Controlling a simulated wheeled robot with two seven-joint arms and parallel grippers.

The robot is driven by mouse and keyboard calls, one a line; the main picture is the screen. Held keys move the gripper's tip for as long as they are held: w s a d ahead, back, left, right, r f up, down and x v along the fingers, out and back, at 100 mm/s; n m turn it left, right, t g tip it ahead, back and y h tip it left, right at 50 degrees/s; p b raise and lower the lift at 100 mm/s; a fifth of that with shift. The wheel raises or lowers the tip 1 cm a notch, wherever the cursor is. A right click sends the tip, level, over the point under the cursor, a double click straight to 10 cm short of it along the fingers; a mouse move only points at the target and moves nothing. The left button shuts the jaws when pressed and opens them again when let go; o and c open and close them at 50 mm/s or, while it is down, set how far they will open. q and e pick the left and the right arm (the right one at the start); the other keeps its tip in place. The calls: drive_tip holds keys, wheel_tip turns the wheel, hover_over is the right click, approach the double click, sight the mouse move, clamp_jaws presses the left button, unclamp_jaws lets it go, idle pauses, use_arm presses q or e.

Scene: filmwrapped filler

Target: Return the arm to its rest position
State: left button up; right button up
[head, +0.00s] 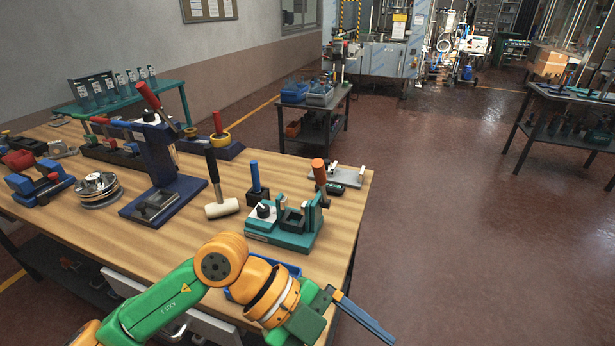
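My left arm, green and orange, comes in from the lower left and reaches over the front edge of the wooden workbench (90,230). My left gripper (366,320) is at its end, past the bench's right front corner and over the floor. A blue finger points down and right. The gripper is seen from the side, so I cannot tell whether it is open or shut. No held object shows. My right arm and gripper are out of view.
A blue tray (292,268) sits partly hidden behind my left arm. A teal fixture (290,236), a white-headed mallet (222,208) and a dark blue press (160,170) stand on the bench. The red floor (450,230) to the right is clear.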

use_arm(q)
drive_tip(key=s+d+r+h, duration=0.1)
drive_tip(key=d+r+h, duration=0.3)
drive_tip(key=r+h, duration=0.6)
drive_tip(key=w+a+r+n+t, duration=0.35)
drive_tip(key=w+n+t, duration=0.25)
drive_tip(key=n+t, duration=0.3)
drive_tip(key=w+a+r+n+t, duration=0.3)
drive_tip(key=w+a+n+t, duration=0.25)
drive_tip(key=t, duration=0.55)
drive_tip(key=w+a+f+n+y, duration=0.3)
drive_tip(key=a+f+n+y, duration=0.4)
drive_tip(key=f+y, duration=0.3)
drive_tip(key=w+a+f+n+y, duration=0.3)
drive_tip(key=a+f+n+y, duration=0.4)
drive_tip(key=f+y, duration=0.2)
drive_tip(key=s+a+f+m+g+y, duration=0.1)
drive_tip(key=s+a+f+m+g, duration=0.25)
drive_tip(key=s+f+g, duration=1.35)
drive_tip(key=s+f+t, duration=0.2)
drive_tip(key=s+f, duration=0.1)
drive_tip(key=f, duration=0.7)
drive_tip(key=s+f+t, duration=0.1)
drive_tip(key=s+f, duration=0.2)
drive_tip(key=f, duration=0.8)
drive_tip(key=s+a+f, duration=0.2)
drive_tip(key=s+f, duration=0.6)
drive_tip(key=s, duration=0.3)
drive_tip(key=shift+s+a+f+n+g, duration=0.3)
drive_tip(key=shift+s+f+g, duration=0.1)
